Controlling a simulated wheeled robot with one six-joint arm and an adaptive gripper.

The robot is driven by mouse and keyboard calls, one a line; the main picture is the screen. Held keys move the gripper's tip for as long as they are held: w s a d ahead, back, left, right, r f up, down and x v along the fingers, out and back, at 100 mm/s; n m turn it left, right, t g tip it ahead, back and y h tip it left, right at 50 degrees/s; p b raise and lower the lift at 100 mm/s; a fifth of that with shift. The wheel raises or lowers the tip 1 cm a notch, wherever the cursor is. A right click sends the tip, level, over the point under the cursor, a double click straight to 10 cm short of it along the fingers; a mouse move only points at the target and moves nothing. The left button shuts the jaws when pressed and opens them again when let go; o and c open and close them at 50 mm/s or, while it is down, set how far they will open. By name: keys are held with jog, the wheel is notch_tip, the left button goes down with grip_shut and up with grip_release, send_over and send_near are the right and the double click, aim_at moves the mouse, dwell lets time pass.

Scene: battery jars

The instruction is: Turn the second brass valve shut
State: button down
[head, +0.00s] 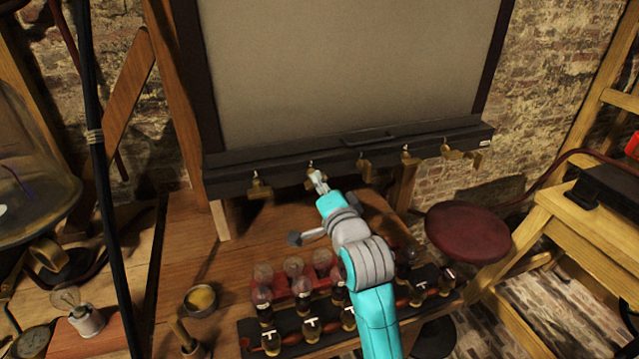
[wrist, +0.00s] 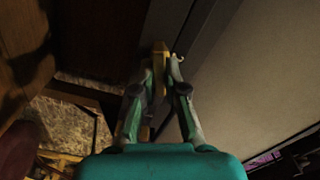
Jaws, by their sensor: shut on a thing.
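A row of several small brass valves hangs along the lower edge of a dark rail (head: 440,133) under a large pale panel. The second brass valve (head: 311,171) from the left is at the tip of my gripper (head: 319,183), which partly covers it. In the wrist view my gripper (wrist: 165,88) has its two fingers closed on either side of a yellow brass piece (wrist: 159,62) of that valve. How far the valve's handle is turned cannot be made out. The first brass valve (head: 259,186) is just to the left, and the third brass valve (head: 364,168) is to the right.
Glass jars (head: 294,267) and dark bottles stand in a rack on the wooden bench below my arm. A small bowl (head: 201,300) sits to the left. A red round stool (head: 468,232) stands to the right. A dark upright pole (head: 97,170) crosses the left side.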

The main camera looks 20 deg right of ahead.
jog(key=shift+f+m, duration=0.15)
jog(key=shift+m, duration=2.15)
jog(key=c, duration=1.2)
grip_release()
jog(key=shift+s, duration=0.1)
jog(key=s, duration=1.1)
jog(key=shift+s, duration=0.4)
